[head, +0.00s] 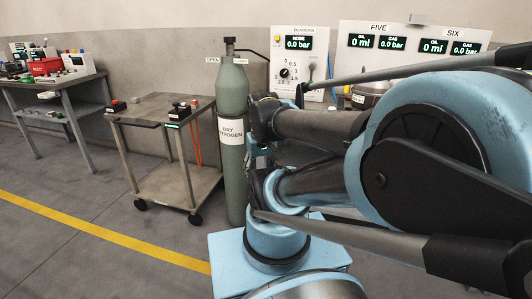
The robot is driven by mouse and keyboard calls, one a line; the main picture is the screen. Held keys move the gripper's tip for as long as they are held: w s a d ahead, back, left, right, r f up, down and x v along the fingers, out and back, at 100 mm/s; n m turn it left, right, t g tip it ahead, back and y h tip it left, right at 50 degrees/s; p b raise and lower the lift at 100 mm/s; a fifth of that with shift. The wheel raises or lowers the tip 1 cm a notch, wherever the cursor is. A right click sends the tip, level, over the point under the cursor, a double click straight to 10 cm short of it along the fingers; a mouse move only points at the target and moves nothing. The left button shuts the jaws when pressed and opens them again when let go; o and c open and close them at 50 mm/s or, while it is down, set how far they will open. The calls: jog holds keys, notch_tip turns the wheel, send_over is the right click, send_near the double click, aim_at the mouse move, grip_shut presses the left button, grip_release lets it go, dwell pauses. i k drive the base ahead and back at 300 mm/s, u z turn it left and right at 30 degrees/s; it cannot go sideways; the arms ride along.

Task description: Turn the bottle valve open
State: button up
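The bottle is a tall green-grey cylinder (231,150) with a white label reading "DRY NITROGEN", standing upright in the middle of the head view. Its dark bottle valve (229,46) is on top, with a thin dark line leading right from it toward the wall panel. A small "OPEN" sign (212,60) is left of the valve and another small sign (240,61) is to its right. My arm fills the right side and overlaps the bottle's right edge in the picture. I cannot make out my gripper's fingers. Nothing of mine visibly touches the valve.
A wheeled metal cart (160,107) with small devices stands left of the bottle. A workbench (50,82) with equipment is farther left. A wall panel (299,45) reads "HOSE 0.0 bar"; another (415,30) has more displays. The floor around the yellow line (100,232) is clear.

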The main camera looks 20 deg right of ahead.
aim_at(229, 41)
jog(key=z, duration=0.1)
jog(key=k, duration=1.3)
jog(key=u, duration=0.65)
jog(key=i, duration=2.2)
jog(key=z, duration=0.8)
jog(key=i, duration=0.5)
jog(key=z, duration=0.3)
jog(key=k, duration=0.5)
jog(key=z, duration=0.15)
